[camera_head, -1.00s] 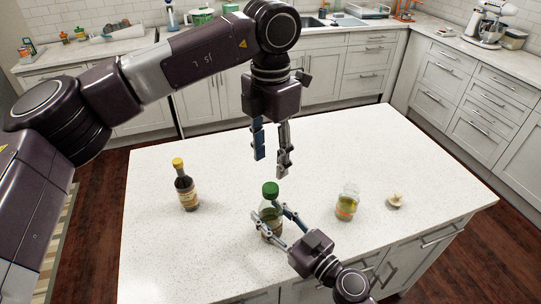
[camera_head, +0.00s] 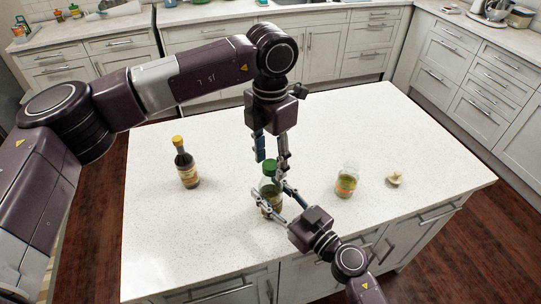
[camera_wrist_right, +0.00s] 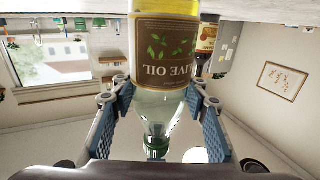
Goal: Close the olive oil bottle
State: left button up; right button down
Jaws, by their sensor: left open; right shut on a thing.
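The olive oil bottle (camera_head: 268,203) stands upright on the island near its front edge, with a green cap (camera_head: 270,166) at its top. My right gripper (camera_head: 271,192) is shut around the bottle's body from the front right. In the right wrist view the bottle (camera_wrist_right: 165,45) appears upside down between the two blue-padded fingers, and green shows at its neck end (camera_wrist_right: 157,146). My left gripper (camera_head: 272,164) points down from above, open, with its fingertips on either side of the cap. I cannot tell whether they touch it or how tightly the cap sits.
A dark bottle with a yellow cap (camera_head: 186,163) stands to the left on the white island top (camera_head: 200,240). A glass jar (camera_head: 347,181) and a small pale item (camera_head: 394,179) are to the right. The island's front edge is close below my right gripper.

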pick_arm(q)
grip_shut()
jog(key=shift+o, duration=0.7)
grip_release()
notch_tip(320, 180, up, 12)
pick_arm(e)
jog(key=c, duration=1)
grip_release()
jog(key=shift+c, duration=0.2)
